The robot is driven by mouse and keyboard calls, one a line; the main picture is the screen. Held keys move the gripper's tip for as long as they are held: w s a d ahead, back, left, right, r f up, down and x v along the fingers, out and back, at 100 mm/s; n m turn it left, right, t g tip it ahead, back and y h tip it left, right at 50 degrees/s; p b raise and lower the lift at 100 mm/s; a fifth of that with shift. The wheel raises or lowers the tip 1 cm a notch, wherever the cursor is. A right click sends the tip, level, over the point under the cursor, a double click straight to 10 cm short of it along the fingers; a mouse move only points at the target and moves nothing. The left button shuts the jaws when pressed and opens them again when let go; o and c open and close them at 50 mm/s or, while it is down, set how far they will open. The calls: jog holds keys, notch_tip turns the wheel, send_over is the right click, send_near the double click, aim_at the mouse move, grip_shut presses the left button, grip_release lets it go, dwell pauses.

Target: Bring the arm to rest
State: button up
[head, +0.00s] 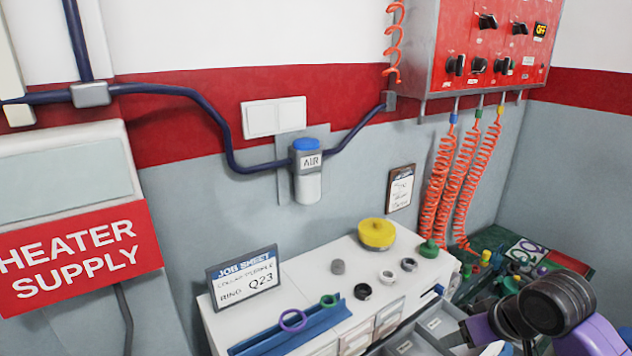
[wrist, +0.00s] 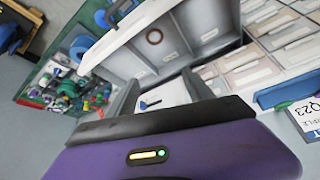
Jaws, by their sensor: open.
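My arm (head: 555,310), purple with dark joints, reaches in at the lower right of the head view. My gripper (wrist: 160,88) shows in the wrist view, its grey fingers apart with nothing held between them. It is over an open grey drawer (wrist: 115,38) divided into compartments. The drawer also shows at the bottom of the head view (head: 408,340), partly cut off by the frame. The gripper's fingers cannot be made out in the head view.
The white cabinet top (head: 330,262) holds a yellow round part (head: 377,234), several small rings and a blue rail (head: 290,328) with purple and green rings. A job sheet sign (head: 243,278) stands there. A green mat (wrist: 50,68) carries clustered parts. A red control panel (head: 480,50) hangs above.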

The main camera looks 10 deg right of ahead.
jog(key=w+a+r+t+y, duration=0.1)
jog(key=w+a+r+t, duration=0.65)
jog(key=w+r, duration=0.2)
jog(key=s+a+r+m+t+h+b, duration=0.2)
jog(key=s+a+r+m+t, duration=0.1)
jog(key=r+m+t, duration=0.15)
jog(key=s+a+f+n+g+b, duration=0.1)
jog(key=s+a+f, duration=0.2)
jog(key=s, duration=1)
jog(key=s+a+f+n+g+b, duration=0.1)
jog(key=s+a+f, duration=0.3)
jog(key=s+f, duration=0.5)
jog(key=s+a+f+n+y+b, duration=0.1)
jog(key=s+a+f+n+b, duration=0.2)
jog(key=s, duration=1.5)
notch_tip(320, 180, down, 4)
jog(key=shift+a+f+g, duration=0.1)
jog(key=shift+a+g, duration=0.1)
jog(key=shift+g, duration=0.2)
jog(key=shift+s, duration=0.1)
